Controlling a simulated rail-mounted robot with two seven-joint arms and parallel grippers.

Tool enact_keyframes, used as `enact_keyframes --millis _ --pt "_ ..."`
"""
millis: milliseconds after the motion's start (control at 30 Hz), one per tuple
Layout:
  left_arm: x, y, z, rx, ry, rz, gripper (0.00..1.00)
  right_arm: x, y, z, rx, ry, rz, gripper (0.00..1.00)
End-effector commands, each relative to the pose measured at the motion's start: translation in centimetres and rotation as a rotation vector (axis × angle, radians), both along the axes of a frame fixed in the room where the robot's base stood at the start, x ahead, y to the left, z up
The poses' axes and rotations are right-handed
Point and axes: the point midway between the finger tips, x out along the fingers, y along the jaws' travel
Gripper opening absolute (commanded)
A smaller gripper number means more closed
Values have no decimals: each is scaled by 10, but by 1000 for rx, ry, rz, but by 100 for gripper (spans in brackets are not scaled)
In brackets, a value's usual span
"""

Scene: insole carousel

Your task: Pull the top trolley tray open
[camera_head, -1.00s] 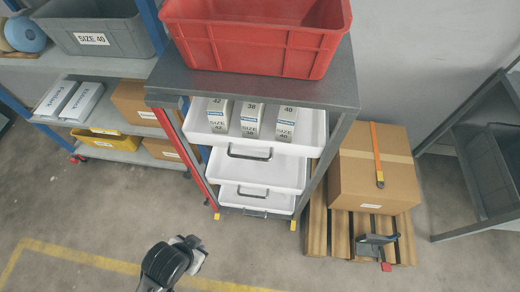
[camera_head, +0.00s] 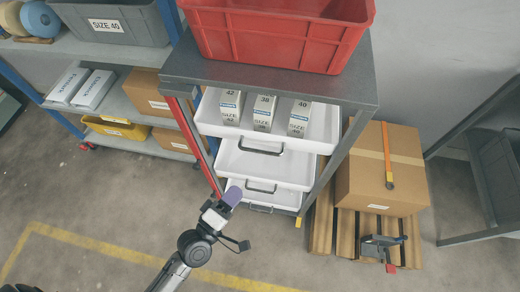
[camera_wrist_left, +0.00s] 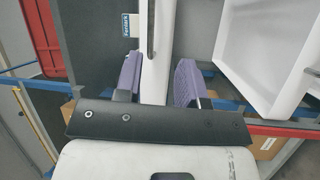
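The trolley's top tray (camera_head: 211,121) is white and holds upright boxes labelled 42, 38 and 40. Its dark bar handle (camera_head: 262,150) is on the front. In the left wrist view the tray's white front (camera_wrist_left: 156,88) lies in line with the gap between my fingers, and its handle (camera_wrist_left: 151,30) shows farther up. My left gripper (camera_head: 232,195) has purple finger pads and is near the lower left of the tray stack. In the left wrist view the gripper (camera_wrist_left: 159,78) is open, its pads apart. Contact with the tray cannot be told. My right gripper is not in view.
White lower trays (camera_head: 236,161) sit under the top one. A red bin (camera_head: 280,38) stands on the trolley top. Right of it are a carton (camera_head: 365,185) on a pallet and a tape dispenser (camera_head: 381,246). A shelf with grey bin (camera_head: 115,27) stands left. The floor in front is free.

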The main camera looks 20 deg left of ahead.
Motion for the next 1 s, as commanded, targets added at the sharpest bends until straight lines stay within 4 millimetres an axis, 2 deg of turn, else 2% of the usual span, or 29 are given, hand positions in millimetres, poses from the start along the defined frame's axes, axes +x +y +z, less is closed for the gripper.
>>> enact_keyframes --millis 100,267,700,1000 --pt "1 8 8 -81 -33 37 36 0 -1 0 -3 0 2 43" --pt "10 6 10 -119 -28 33 36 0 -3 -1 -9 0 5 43" --pt "84 -9 23 -116 -27 31 36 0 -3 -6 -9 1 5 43" --pt "122 -16 28 -114 -25 31 36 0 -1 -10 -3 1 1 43"
